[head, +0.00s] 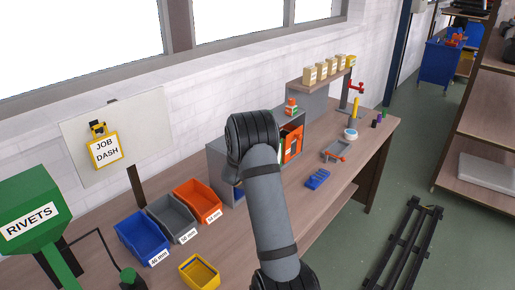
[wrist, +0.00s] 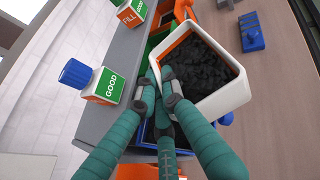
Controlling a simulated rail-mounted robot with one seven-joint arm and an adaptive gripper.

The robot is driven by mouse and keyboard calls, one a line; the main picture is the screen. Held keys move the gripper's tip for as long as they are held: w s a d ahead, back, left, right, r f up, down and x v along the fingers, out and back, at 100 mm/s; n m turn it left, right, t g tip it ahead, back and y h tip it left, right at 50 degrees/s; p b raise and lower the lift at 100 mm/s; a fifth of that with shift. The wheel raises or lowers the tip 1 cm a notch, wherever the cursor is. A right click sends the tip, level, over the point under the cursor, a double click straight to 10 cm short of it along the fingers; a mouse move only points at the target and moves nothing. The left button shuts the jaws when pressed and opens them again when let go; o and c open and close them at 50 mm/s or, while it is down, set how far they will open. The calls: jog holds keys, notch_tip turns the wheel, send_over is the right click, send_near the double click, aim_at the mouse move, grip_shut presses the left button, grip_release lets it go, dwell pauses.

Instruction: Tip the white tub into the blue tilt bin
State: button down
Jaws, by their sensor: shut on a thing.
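The white tub (wrist: 238,95) shows in the wrist view, its open top towards the camera and dark, lumpy contents (wrist: 200,68) inside. My gripper (wrist: 164,82) has its teal fingers closed on the tub's near left wall. A blue edge (wrist: 149,134), seemingly of the blue tilt bin, shows below and between the fingers; most of it is hidden. In the head view, a small blue patch (head: 238,191) shows beside my arm at the grey rack. My arm hides the gripper and tub there. I cannot tell how far the tub is tilted.
The grey rack (head: 216,163) bears a box marked GOOD (wrist: 107,86) and one marked FILL (wrist: 131,13), close to my fingers. Blue (head: 142,238), grey (head: 172,219) and orange (head: 197,202) bins stand left on the bench. A small blue block (head: 317,179) lies right.

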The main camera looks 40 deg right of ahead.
jog(key=f+n+g+h+p, duration=0.1)
jog(key=f, duration=0.1)
jog(key=f+n+p, duration=0.1)
jog(key=f+n, duration=0.1)
jog(key=shift+s+d+f+n+g+h, duration=0.1)
jog(key=shift+s+f+n+g+h, duration=0.1)
jog(key=shift+f+n+g+h, duration=0.15)
jog(key=shift+r+n+g+h+p, duration=0.1)
jog(key=shift+n+g+h+p, duration=0.3)
jog(key=shift+n+p, duration=0.55)
jog(key=shift+n+h+p, duration=0.3)
jog(key=shift+n+h, duration=0.35)
jog(key=shift+n, duration=0.25)
jog(key=shift+s+d+f+n+g+h+b, duration=0.2)
jog(key=shift+n+g+h+b, duration=0.1)
jog(key=shift+n+g+b, duration=0.1)
jog(key=n+h+b, duration=0.1)
jog(key=n+b, duration=0.2)
jog(key=shift+r+h+b, duration=0.1)
jog(key=shift+h+b, duration=0.2)
jog(key=shift+d+r+n+h+b, duration=0.1)
jog(key=shift+r+n+h+b, duration=0.1)
jog(key=shift+n+b, duration=0.45)
jog(key=shift+d+r+n+h+b, duration=0.1)
jog(key=shift+n+h+b, duration=0.1)
jog(key=shift+n+b, duration=0.45)
jog(key=shift+s+t, duration=0.1)
jog(key=shift+t, duration=0.15)
